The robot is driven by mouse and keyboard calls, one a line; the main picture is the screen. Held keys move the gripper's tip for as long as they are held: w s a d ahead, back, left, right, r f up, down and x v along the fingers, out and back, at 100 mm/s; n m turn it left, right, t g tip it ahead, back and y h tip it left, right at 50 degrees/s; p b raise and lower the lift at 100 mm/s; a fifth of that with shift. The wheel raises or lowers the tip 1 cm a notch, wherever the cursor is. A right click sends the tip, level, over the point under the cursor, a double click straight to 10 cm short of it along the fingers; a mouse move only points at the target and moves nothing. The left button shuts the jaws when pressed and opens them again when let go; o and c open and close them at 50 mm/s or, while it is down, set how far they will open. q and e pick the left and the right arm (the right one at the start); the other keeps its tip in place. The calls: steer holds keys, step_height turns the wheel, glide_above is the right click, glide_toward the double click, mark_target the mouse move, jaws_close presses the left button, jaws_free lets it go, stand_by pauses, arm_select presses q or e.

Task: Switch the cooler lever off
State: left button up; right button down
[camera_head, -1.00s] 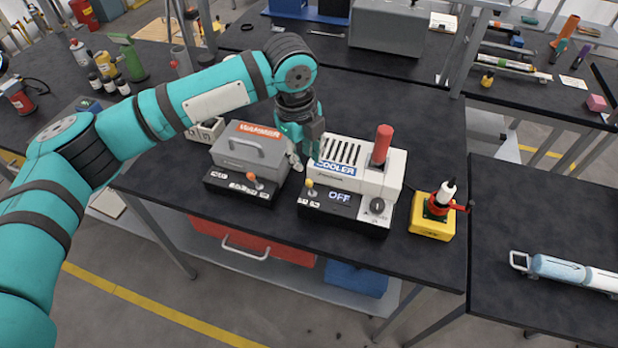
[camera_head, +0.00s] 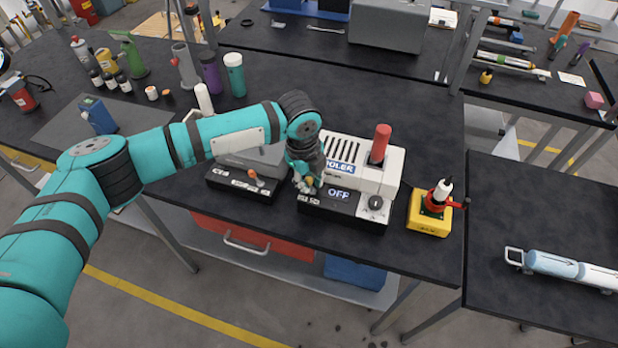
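The cooler (camera_head: 378,182) is a white unit on a black base on the dark table. A red cylinder (camera_head: 379,145) stands upright in its top. Its front display (camera_head: 339,195) reads OFF. A dark dial (camera_head: 376,203) sits at the right of its front. My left gripper (camera_head: 307,186) is at the front left of the cooler, pointing down over the spot of the small lever. The gripper mostly hides the lever, and I cannot tell whether the fingers touch it or are closed. My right gripper is not in view.
The grey warmer (camera_head: 252,160) with an orange-knobbed lever (camera_head: 253,174) stands just left of the cooler, partly behind my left arm. A yellow block with a red-and-white fixture (camera_head: 431,225) stands to the right. The table behind the cooler is clear.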

arm_select(q)
jaws_close()
steer(key=shift+a+h, duration=0.2)
steer(key=shift+h, duration=0.2)
steer(key=shift+a+f+g+h, duration=0.15)
steer(key=shift+g+h, duration=0.15)
steer(key=shift+h, duration=0.1)
steer(key=shift+w+a+f+h, duration=0.1)
steer(key=shift+w+a+h, duration=0.1)
steer(key=shift+h, duration=0.6)
